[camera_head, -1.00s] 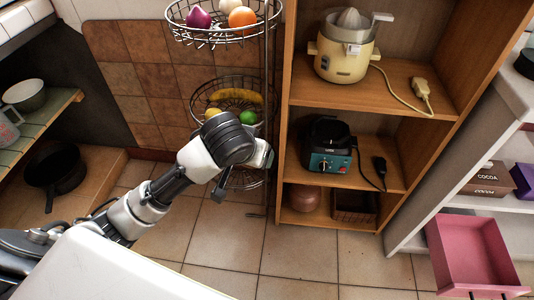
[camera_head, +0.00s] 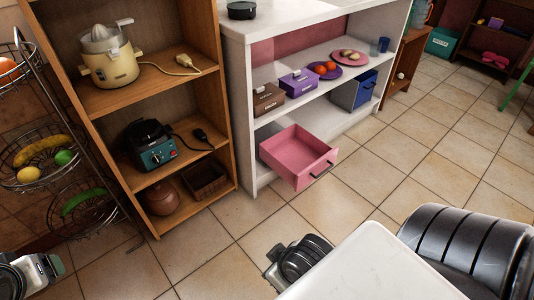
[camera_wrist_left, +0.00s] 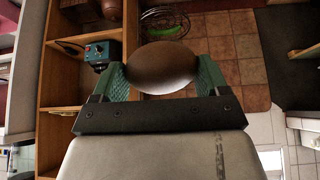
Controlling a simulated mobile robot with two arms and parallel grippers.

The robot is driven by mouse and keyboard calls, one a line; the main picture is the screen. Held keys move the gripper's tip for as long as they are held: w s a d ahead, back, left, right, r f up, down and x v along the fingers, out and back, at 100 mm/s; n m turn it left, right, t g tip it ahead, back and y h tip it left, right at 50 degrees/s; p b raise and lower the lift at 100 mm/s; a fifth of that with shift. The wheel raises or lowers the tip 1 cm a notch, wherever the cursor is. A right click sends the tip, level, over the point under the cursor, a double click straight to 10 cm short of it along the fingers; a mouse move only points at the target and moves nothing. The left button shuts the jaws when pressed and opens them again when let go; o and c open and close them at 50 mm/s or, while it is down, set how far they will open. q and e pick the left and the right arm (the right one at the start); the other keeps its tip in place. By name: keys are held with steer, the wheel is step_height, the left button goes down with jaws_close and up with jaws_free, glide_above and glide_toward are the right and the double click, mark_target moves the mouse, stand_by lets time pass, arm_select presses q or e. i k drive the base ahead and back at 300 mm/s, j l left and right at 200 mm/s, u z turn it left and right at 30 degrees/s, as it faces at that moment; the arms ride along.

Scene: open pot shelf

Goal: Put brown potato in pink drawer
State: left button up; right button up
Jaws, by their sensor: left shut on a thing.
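A brown potato (camera_wrist_left: 163,68) is held between the green-padded fingers of my left gripper (camera_wrist_left: 160,82) in the left wrist view. In the head view my left gripper (camera_head: 50,266) is at the lower left, in front of the bottom of the wire rack; the potato cannot be made out there. The pink drawer (camera_head: 298,154) is pulled out at the bottom of the white shelf, open at the top and empty. It lies well to the right of my left gripper. My right gripper (camera_head: 272,258) shows only in part at the bottom centre; its fingers are unclear.
A wooden shelf (camera_head: 222,110) with a juicer and a blue appliance stands between the rack (camera_head: 75,180) and the white shelf (camera_head: 258,178). Brown and purple boxes sit above the pink drawer; a blue drawer (camera_head: 355,90) is farther right. The tiled floor before the drawer is clear.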

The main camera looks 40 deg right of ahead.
mark_target(300, 156)
steer(key=l+u, duration=0.3)
steer(key=u, duration=0.15)
steer(key=l+u, duration=0.3)
steer(key=u, duration=0.15)
steer(key=l+u, duration=0.45)
steer(key=k+l, duration=0.1)
steer(key=l, duration=0.3)
steer(key=k+l, duration=0.15)
steer(key=l, duration=0.25)
steer(key=k+l, duration=0.1)
steer(key=l, duration=0.3)
steer(key=k+l, duration=0.15)
steer(key=l, duration=0.25)
steer(key=k+l, duration=0.1)
steer(key=l, duration=0.3)
steer(key=k+l, duration=0.1)
steer(key=l, duration=0.3)
steer(key=k+l, duration=0.15)
steer(key=l, duration=0.25)
